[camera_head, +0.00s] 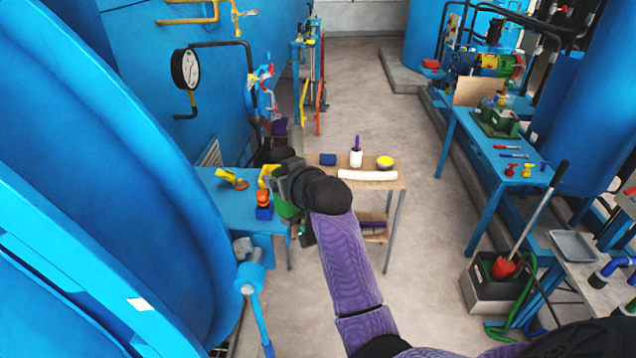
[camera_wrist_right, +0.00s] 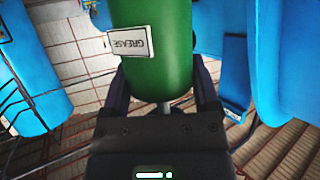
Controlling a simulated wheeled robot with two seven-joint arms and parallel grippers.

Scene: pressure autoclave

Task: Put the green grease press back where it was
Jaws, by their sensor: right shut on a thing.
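The green grease press, a green cylinder with a white "GREASE" label, fills the upper middle of the right wrist view (camera_wrist_right: 158,50). My right gripper (camera_wrist_right: 161,92) is shut around it, with one dark finger on each side. In the head view, the right gripper (camera_head: 284,186) is above the right end of a low blue bench (camera_head: 220,202). A green part of the press (camera_head: 286,209) shows just below the gripper; the rest is hidden by the gripper and wrist. The left gripper is in neither view.
A yellow tool (camera_head: 232,178) and an orange-and-blue item (camera_head: 264,203) are on the blue bench. A small wooden table (camera_head: 385,182) stands beyond my wrist, with a white roll (camera_head: 367,175) on it. A big blue vessel (camera_head: 110,150) fills the left.

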